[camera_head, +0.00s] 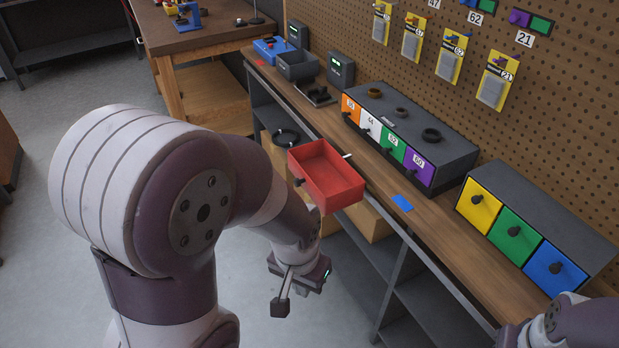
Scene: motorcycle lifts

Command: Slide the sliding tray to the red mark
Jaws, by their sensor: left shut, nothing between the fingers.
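A dark grey open tray (297,66) sits on the far part of the bench, beside a low blue piece; it seems to be the sliding tray, though it is small here. A small red mark (260,62) lies near the bench's front edge, left of that tray. My left gripper (281,306) is shut and empty. It hangs over the floor in front of the bench, well apart from the grey tray and below the red box. Part of my right arm shows at the lower right corner; its fingers cannot be seen.
A red open box (325,178) with a black knob juts past the front edge of the bench (375,185). A blue mark (402,203) lies on the bench. Two drawer units (420,130) (540,215) stand against the pegboard. The floor at left is free.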

